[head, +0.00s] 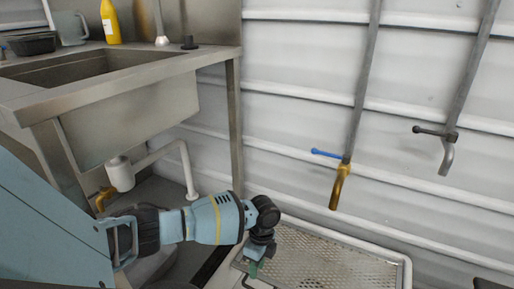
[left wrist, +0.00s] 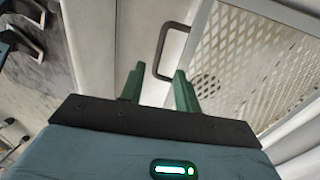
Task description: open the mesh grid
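The mesh grid (head: 330,262) is a flat metal lattice panel in a pale frame, low by the wall in the head view. It fills the upper right of the left wrist view (left wrist: 245,55). A dark bent handle (left wrist: 164,42) stands at its left edge. My left gripper (head: 256,269) is over the grid's left edge. Its green fingers (left wrist: 158,70) are apart with nothing held between them. In the left wrist view, the near part of the handle shows between the fingertips; I cannot tell whether they touch it. My right gripper is not in view.
A steel sink table (head: 120,80) stands at the left, with a white drain pipe (head: 188,170) below. A brass tap with a blue lever (head: 340,185) and a grey tap (head: 447,155) hang on the wall above the grid. A yellow bottle (head: 110,22) stands on the table.

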